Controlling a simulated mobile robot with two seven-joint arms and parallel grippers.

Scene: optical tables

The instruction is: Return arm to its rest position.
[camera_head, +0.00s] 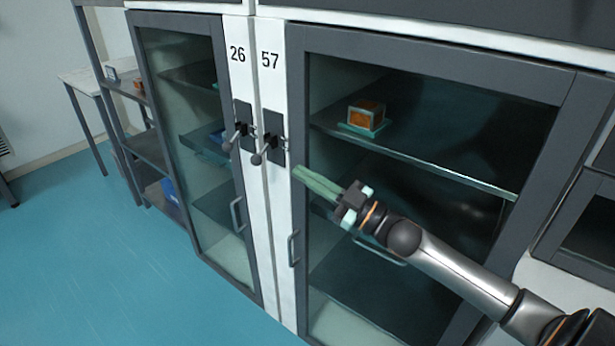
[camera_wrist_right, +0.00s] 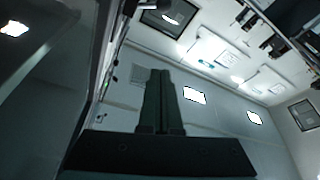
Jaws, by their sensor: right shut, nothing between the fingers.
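My right arm comes in from the lower right of the head view. Its gripper (camera_head: 302,175) is shut and empty, with the two long greenish fingers together. The fingertips point up and left, in front of the right cabinet's left door edge and below the black latch handles. In the right wrist view the fingers (camera_wrist_right: 160,90) also lie side by side, against a background of ceiling and wall lights. I cannot tell whether the gripper touches the cabinet. My left gripper is not in view.
The right cabinet (camera_head: 440,55), beside the number 57, has glass doors and holds an orange box (camera_head: 367,112) on a shelf. The left cabinet (camera_head: 180,20) stands beside the number 26. Two latch handles (camera_head: 257,158) stick out between them. A grey rack (camera_head: 150,150) stands further left. The blue floor (camera_head: 90,270) is clear.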

